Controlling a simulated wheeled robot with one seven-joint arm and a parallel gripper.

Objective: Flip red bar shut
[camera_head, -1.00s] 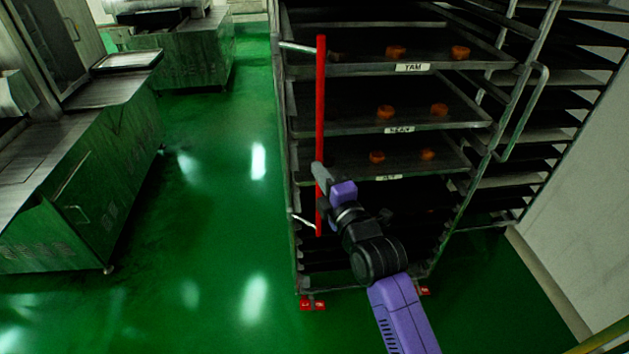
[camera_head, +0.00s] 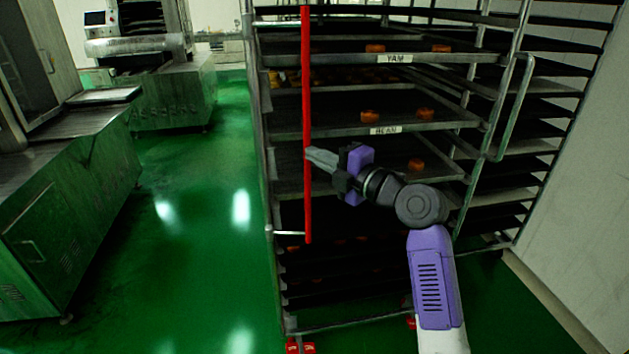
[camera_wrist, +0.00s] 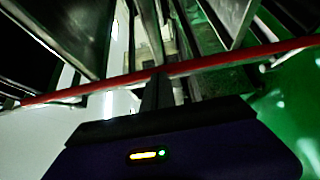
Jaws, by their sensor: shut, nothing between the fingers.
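My gripper (camera_head: 311,157) is shut and empty. Its fingertips are at the bar's middle, on the bar's right side; I cannot tell whether they touch it. In the wrist view the red bar (camera_wrist: 215,62) crosses the picture at a slant, right by the shut fingers (camera_wrist: 157,82). My gripper hides a small part of the rack behind it.
The rack (camera_head: 262,130) holds several trays with orange pieces, with labels YAM (camera_head: 394,58) and BEAN (camera_head: 386,130). A curved metal handle (camera_head: 527,90) is on its right. Steel machines (camera_head: 60,200) stand at the left. Green floor (camera_head: 200,220) between them is clear.

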